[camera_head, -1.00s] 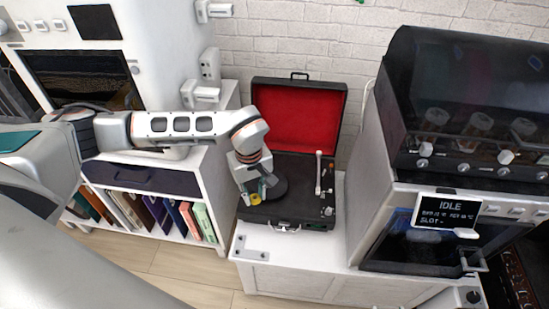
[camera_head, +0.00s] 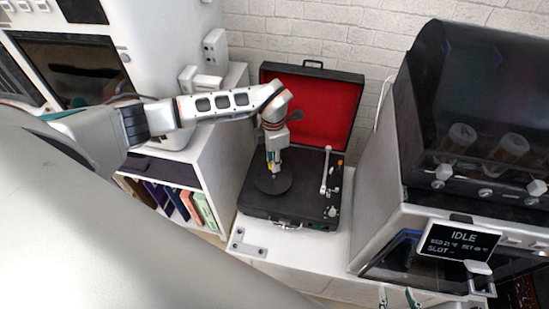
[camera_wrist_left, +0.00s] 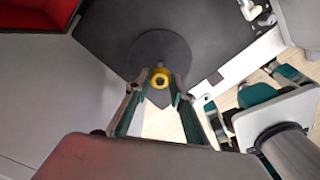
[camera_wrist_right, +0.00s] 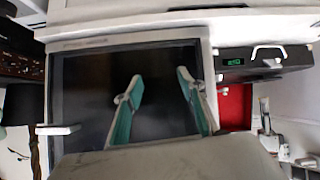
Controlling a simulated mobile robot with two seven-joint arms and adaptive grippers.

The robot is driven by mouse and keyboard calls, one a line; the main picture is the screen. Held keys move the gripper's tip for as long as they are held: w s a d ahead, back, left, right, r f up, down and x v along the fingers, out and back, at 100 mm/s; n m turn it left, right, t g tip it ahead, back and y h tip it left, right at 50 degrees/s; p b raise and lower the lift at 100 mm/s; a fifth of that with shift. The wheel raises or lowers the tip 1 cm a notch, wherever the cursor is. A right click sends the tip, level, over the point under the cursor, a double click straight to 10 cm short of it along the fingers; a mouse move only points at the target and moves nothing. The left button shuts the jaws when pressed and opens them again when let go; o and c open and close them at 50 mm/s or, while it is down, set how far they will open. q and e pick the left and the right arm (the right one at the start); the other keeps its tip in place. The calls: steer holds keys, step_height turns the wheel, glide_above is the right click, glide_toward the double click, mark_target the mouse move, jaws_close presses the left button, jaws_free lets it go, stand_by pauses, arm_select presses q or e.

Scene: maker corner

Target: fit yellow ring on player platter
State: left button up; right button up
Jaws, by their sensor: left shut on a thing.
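The yellow ring (camera_wrist_left: 160,77) is between the fingertips of my left gripper (camera_wrist_left: 158,84), which is shut on it. Its hole shows in the left wrist view. In that view the ring overlaps the near part of the dark round player platter (camera_wrist_left: 160,50). In the head view my left gripper (camera_head: 274,166) points down over the back part of the platter (camera_head: 272,184); the gap between ring and platter is hard to tell. My right gripper (camera_wrist_right: 159,78) is open and empty; its fingertips (camera_head: 398,298) also show at the bottom edge of the head view.
The record player (camera_head: 290,206) stands on a white cabinet, its red-lined lid (camera_head: 318,100) open behind. A pale tonearm (camera_head: 326,170) is right of the platter. A large machine with an IDLE screen (camera_head: 459,242) stands to the right. A bookshelf (camera_head: 175,198) stands left.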

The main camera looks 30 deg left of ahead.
mark_target(274, 176)
arm_select(q)
step_height(274, 176, down, 4)
steer(key=b, duration=0.3)
steer(key=shift+s+f, duration=0.15)
steer(key=shift+f, duration=0.35)
steer(key=shift+f+b, duration=0.25)
steer(key=shift+b, duration=0.1)
arm_select(e)
steer(key=shift+w+d+f, duration=0.2)
steer(key=shift+f, duration=0.45)
steer(key=shift+w+d+f, duration=0.2)
steer(key=shift+f, duration=0.45)
steer(key=shift+s+a+f, duration=0.15)
steer(key=shift+s, duration=0.05)
arm_select(q)
steer(key=shift+r, duration=0.1)
arm_select(e)
steer(key=shift+s, duration=0.3)
steer(key=shift+w+r, duration=0.25)
steer(key=shift+w, duration=0.15)
arm_select(q)
steer(key=shift+p, duration=0.3)
arm_select(e)
steer(key=shift+w+r, duration=0.2)
steer(key=shift+r, duration=0.1)
